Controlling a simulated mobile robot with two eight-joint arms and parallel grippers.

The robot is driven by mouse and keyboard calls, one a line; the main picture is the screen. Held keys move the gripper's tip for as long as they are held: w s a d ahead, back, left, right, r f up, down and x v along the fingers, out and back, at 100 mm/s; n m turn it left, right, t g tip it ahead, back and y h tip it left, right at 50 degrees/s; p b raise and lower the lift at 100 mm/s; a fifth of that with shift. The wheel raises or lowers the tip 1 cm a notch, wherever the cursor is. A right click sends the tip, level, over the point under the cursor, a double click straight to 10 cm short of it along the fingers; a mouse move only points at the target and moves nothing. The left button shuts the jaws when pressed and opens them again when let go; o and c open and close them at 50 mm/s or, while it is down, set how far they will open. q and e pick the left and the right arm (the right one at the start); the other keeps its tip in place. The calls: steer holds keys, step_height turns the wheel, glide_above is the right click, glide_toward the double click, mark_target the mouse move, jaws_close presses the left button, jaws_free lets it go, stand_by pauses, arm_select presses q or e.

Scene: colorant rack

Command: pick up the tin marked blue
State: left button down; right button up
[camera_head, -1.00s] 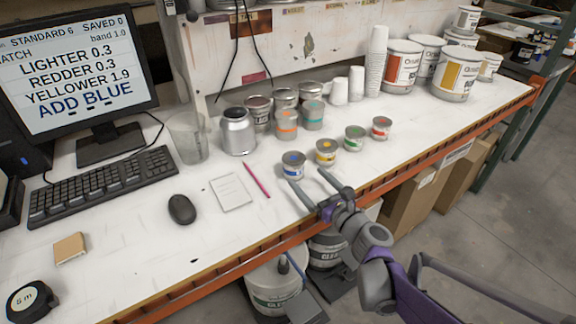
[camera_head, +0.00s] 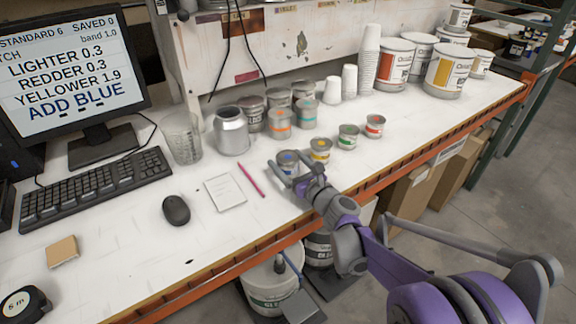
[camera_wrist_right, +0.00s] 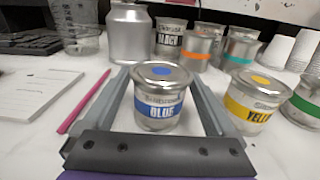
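The tin marked blue (camera_wrist_right: 161,98) stands upright in the right wrist view, with a blue dot on its lid and BLUE on its label. In the head view the blue tin (camera_head: 288,160) is partly hidden by my gripper. My right gripper (camera_head: 285,172) is open, with one finger on each side of the tin. In the right wrist view the fingers of the right gripper (camera_wrist_right: 160,100) flank the tin, with a gap showing on at least the right side. My left gripper is not in view.
The yellow tin (camera_head: 320,150) stands close to the right, with the green tin (camera_head: 347,137) and red tin (camera_head: 374,126) beyond. A pink pencil (camera_head: 251,180) and notepad (camera_head: 225,193) lie to the left. A silver can (camera_head: 231,132) stands behind.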

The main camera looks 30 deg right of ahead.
steer(key=c, duration=1.2)
steer(key=shift+c, duration=0.2)
